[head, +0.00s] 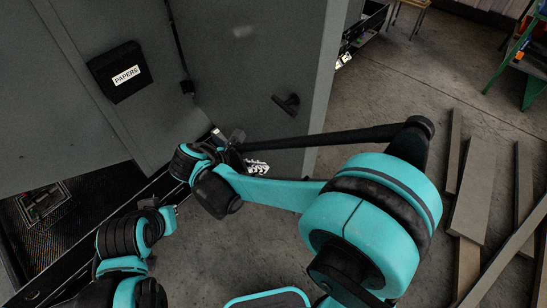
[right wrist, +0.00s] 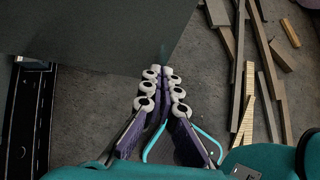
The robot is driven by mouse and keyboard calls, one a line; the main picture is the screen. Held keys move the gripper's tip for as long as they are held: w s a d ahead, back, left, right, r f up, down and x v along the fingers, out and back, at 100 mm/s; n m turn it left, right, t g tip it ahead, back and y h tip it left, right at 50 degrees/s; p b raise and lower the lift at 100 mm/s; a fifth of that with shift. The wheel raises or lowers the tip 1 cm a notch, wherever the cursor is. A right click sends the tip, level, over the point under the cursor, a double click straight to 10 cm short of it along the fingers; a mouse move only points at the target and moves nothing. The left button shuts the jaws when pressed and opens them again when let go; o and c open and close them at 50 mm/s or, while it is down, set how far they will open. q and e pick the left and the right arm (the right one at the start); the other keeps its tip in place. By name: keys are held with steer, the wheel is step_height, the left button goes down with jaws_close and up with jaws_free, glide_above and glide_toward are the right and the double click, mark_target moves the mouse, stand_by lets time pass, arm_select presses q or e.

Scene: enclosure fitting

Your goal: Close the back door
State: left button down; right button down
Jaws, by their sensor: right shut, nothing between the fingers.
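The grey door (head: 255,70) stands at an angle to the enclosure's grey wall (head: 95,120). A dark handle (head: 287,104) sits on its face, near its right edge. My right gripper (head: 262,168) is shut and empty, low in front of the door. In the right wrist view, the fingers of my right gripper (right wrist: 160,72) are together near the lower corner of the grey panel (right wrist: 85,38). I cannot tell whether they touch it. My left arm comes in at the lower left; its gripper end (head: 170,215) is small and its fingers are unclear.
A black pouch labelled PAPERS (head: 120,72) hangs on the grey wall. The enclosure's dark base frame (head: 95,245) runs along the lower left. Loose planks (head: 472,205) lie on the right floor. A green stand (head: 520,65) is at the upper right. Bare concrete lies between.

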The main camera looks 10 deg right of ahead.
steer(key=d+r+b+x, duration=0.1)
steer(key=d+r+x, duration=0.1)
steer(key=x, duration=1)
steer(key=shift+w+b, duration=0.35)
steer(key=shift+w, duration=0.1)
steer(key=shift+d+f, duration=0.1)
